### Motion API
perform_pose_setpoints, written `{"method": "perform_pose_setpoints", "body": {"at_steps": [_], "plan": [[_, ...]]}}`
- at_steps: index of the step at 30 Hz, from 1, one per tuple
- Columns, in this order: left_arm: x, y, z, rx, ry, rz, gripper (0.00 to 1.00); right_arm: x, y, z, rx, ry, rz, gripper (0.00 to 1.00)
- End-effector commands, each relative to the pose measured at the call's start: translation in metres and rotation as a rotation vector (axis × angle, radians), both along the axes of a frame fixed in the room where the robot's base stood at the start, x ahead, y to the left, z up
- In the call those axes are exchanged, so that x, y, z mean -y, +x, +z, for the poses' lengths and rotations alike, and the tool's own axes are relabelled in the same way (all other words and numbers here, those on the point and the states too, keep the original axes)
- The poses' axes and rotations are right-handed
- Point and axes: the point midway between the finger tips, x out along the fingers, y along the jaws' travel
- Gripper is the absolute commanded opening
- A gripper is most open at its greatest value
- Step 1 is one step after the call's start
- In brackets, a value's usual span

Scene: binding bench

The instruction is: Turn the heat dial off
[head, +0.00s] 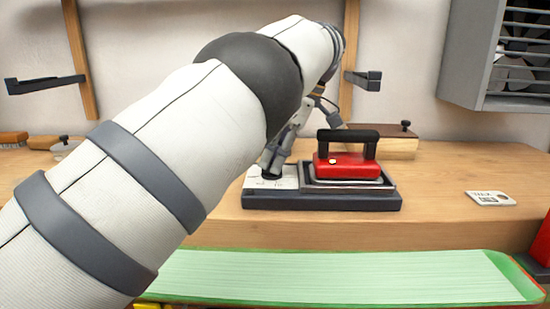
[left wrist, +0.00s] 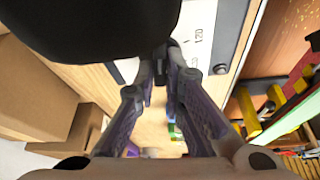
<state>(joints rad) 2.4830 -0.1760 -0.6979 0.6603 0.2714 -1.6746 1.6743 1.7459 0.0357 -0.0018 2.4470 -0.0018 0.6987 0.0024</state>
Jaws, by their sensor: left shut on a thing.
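The heat dial is a small dark knob (left wrist: 160,63) beside a white panel (left wrist: 202,30) with printed numbers, seen in the left wrist view. In the head view the white panel (head: 284,183) is at the left end of a dark base (head: 322,202). My left gripper (head: 269,172) points down onto this panel and is shut on the dial, which it mostly hides. Its two fingers also show around the knob in the left wrist view (left wrist: 160,78). Which mark the dial points to cannot be told. My right gripper is not in view.
A red iron (head: 345,169) with a black handle rests on the base just right of my left gripper. A wooden block (head: 398,148) stands behind it. A white card (head: 490,198) lies on the bench at right. A green-edged tray (head: 330,277) is in front.

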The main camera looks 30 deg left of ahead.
Motion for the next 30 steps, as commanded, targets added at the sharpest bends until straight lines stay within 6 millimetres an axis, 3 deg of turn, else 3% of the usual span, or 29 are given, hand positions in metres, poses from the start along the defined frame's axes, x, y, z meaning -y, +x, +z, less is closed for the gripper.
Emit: {"method": "perform_pose_setpoints", "body": {"at_steps": [11,12,14,30], "plan": [[0.0,0.0,-0.0001,0.001,-0.001,0.005,0.0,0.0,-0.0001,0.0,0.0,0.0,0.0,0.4],[-0.0001,0.0,-0.0001,0.001,-0.001,0.004,0.19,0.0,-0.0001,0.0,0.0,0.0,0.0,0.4],[-0.0001,0.0,-0.0001,0.001,-0.001,0.004,0.3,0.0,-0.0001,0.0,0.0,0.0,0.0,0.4],[0.0005,-0.0013,0.0031,0.003,-0.001,-0.043,0.3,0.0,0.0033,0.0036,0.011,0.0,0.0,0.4]]}}
